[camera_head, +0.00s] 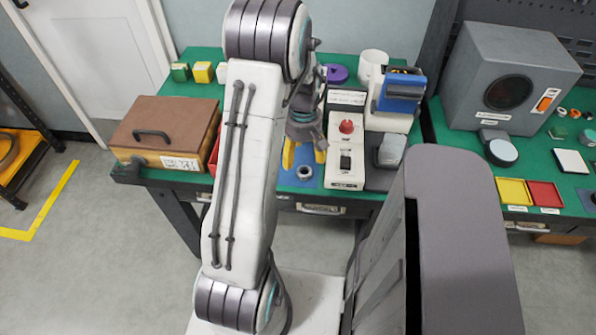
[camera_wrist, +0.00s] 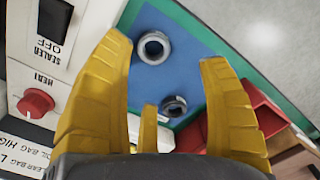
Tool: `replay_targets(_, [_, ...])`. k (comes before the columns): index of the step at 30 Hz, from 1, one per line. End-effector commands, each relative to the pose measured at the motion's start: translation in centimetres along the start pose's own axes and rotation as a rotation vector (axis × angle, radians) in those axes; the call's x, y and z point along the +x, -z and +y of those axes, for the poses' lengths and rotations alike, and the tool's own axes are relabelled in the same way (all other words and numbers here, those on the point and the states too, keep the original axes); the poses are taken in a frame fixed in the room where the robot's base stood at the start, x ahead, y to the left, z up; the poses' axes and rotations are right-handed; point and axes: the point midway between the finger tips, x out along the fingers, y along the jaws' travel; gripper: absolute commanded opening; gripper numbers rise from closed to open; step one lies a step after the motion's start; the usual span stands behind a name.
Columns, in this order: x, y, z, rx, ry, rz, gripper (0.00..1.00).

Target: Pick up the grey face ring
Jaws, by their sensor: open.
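Two grey rings lie on a blue mat (camera_wrist: 185,60) in the wrist view. One is a smooth light-grey ring (camera_wrist: 153,47) near the left fingertip; the other is a darker ring (camera_wrist: 174,106), lower between the fingers and close to the gripper's middle part. I cannot tell for sure which is the grey face ring. In the head view one grey ring (camera_head: 304,172) shows on the mat; the other is not clearly seen. My gripper (camera_wrist: 165,52) is open and empty above the mat, yellow fingers spread. In the head view my gripper (camera_head: 304,155) is partly hidden by my arm.
A white sealer (camera_head: 345,160) with a red knob stands right beside the mat. A brown-lidded box (camera_head: 165,125) and a red bin (camera_wrist: 262,110) are on the other side. A grey machine (camera_head: 510,75) and yellow and red trays stand on the right bench.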

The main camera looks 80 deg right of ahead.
Motion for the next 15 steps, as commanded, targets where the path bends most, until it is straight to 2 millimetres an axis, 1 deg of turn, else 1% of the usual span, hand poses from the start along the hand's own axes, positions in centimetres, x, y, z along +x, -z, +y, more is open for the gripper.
replay_targets(9, [0.00,0.29,0.45,-0.214,-0.021,0.010,0.69])
replay_targets(15, [0.28,0.31,0.49,-0.308,-0.023,0.010,0.69])
